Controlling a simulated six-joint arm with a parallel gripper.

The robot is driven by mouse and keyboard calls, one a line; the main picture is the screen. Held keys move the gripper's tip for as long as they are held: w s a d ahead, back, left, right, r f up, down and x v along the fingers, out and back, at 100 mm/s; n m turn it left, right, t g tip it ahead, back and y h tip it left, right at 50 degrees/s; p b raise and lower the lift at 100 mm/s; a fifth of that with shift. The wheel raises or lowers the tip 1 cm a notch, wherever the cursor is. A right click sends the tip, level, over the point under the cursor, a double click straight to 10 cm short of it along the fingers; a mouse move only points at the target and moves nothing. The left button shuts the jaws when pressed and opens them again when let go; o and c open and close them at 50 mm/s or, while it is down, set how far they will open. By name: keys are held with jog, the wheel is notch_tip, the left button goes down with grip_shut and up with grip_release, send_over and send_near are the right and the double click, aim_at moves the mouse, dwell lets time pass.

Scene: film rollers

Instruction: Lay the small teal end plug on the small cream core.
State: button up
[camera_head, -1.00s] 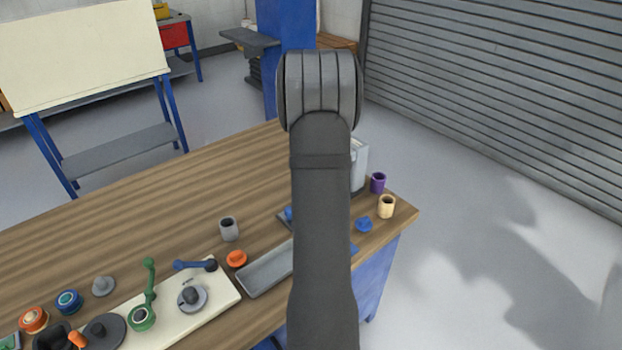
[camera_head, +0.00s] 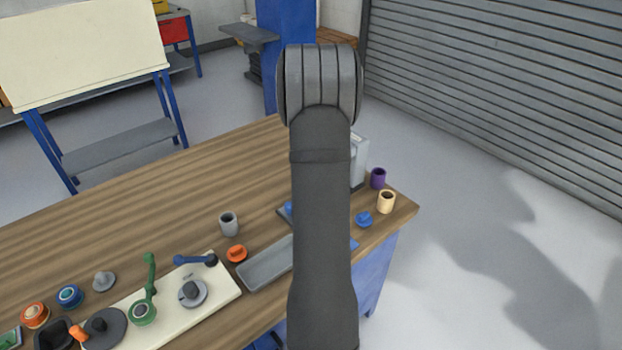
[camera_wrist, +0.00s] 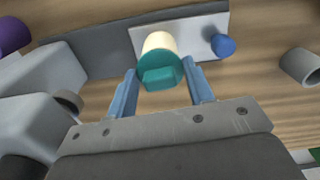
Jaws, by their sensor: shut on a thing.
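In the wrist view the teal end plug (camera_wrist: 160,73) sits between the blue fingers of my gripper (camera_wrist: 161,72), which is shut on it. A cream core (camera_wrist: 158,42) is right behind the plug and partly covered by it; I cannot tell whether they touch. This core seems to stand on a light grey plate (camera_wrist: 190,30). In the head view my arm hides the gripper, the plug and this core. Another cream cylinder (camera_head: 386,202) stands near the table's right corner.
A blue knob (camera_wrist: 223,45) is right of the core. A grey cup (camera_wrist: 302,66) stands farther right, and a grey block (camera_wrist: 35,80) is at left. A purple cylinder (camera_head: 378,178) stands at the table edge.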

jog(key=o, duration=1.5)
jog(key=shift+r, duration=0.1)
jog(key=shift+r, duration=3.4)
jog(key=shift+f, duration=3.25)
